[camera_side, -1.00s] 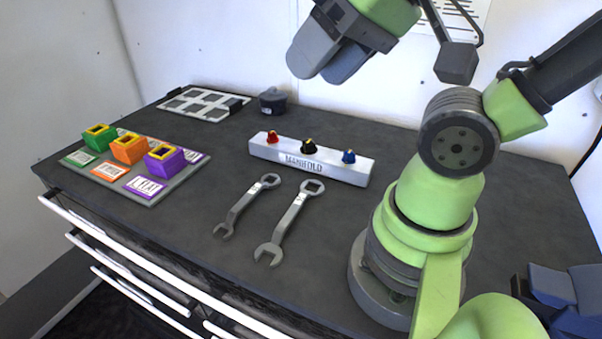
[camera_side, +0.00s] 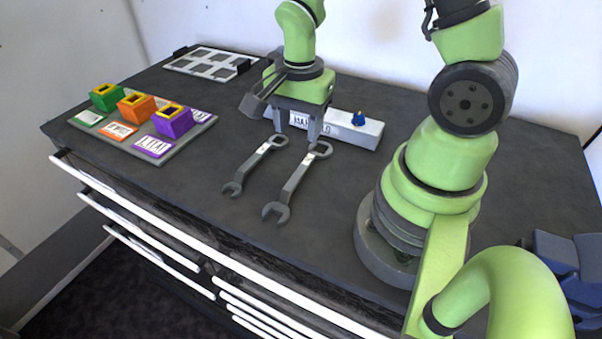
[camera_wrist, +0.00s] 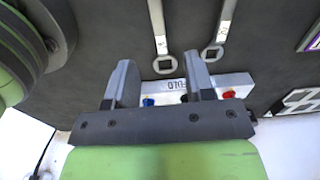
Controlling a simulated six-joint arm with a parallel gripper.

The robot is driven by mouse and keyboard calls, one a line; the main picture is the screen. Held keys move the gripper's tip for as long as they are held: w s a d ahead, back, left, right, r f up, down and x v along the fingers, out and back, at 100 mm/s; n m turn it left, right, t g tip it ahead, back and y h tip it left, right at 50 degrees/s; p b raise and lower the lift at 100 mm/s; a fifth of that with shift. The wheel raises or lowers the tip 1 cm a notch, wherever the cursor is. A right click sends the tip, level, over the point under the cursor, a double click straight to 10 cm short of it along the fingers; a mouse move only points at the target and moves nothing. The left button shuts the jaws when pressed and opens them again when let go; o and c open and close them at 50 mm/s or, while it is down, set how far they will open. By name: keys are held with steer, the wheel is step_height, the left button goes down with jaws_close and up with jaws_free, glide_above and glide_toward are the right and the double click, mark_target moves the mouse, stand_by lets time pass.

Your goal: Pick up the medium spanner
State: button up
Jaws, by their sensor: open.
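Two grey double-ended spanners lie side by side on the dark worktop. The larger, right-hand one (camera_side: 295,185) also shows in the wrist view (camera_wrist: 158,30); the slightly smaller, left-hand one (camera_side: 252,168) also shows there (camera_wrist: 224,28). I cannot tell from the pictures which is the medium one. My gripper (camera_side: 297,132) is open and empty, pointing down at the spanners' ring ends. In the wrist view its fingers (camera_wrist: 160,72) straddle the line of the larger spanner, whose ring end appears between the tips. Its height above the worktop is unclear.
A white manifold block (camera_side: 358,130) with coloured knobs stands just behind my gripper, partly hidden. A white framed tray (camera_side: 208,63) lies at the back.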

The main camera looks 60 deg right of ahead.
mark_target(301, 168)
steer(key=shift+s+f, duration=0.1)
steer(key=shift+f, duration=0.8)
step_height(301, 168, down, 4)
steer(key=shift+d+r, duration=0.1)
steer(key=shift+r, duration=0.05)
steer(key=shift+d+f, duration=0.25)
steer(key=shift+f, duration=1.1)
steer(key=shift+d+f, duration=0.2)
steer(key=shift+f, duration=1.15)
jaws_close()
